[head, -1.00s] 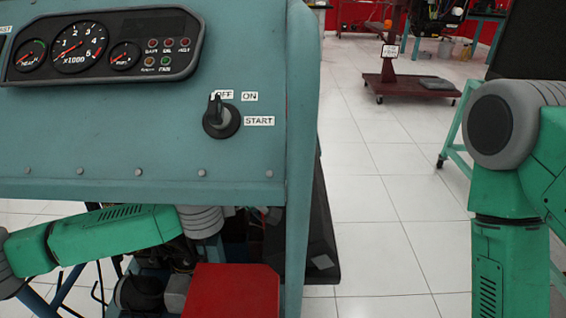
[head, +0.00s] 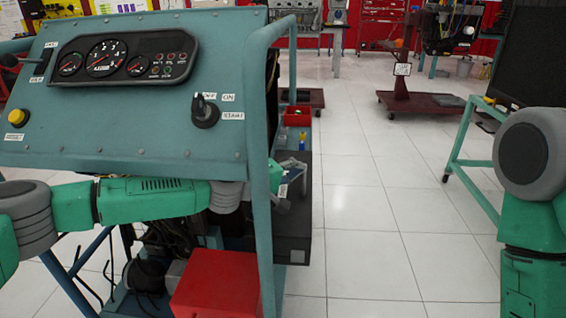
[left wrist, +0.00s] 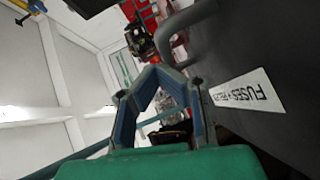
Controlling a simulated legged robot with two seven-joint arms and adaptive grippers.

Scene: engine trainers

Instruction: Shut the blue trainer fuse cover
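The blue trainer (head: 130,105) stands at the left in the head view. My left arm passes under its panel. My left gripper (head: 283,203) shows small beside the trainer's right post, partly hidden. In the left wrist view the dark fuse cover (left wrist: 245,50) fills the right side, with a white label reading FUSES and a grey bar handle (left wrist: 190,38). My left gripper (left wrist: 158,72) is beside the cover; its fingertips come together with nothing seen between them. Contact with the cover cannot be told. A dark box-like part (head: 294,228) shows beyond the post. My right gripper is out of view.
A red box (head: 215,285) sits low inside the trainer frame. A green stand (head: 462,150) with a dark screen (head: 540,55) is at the right, near my right arm. A dark red cart (head: 425,103) is further back. The white tiled floor between is clear.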

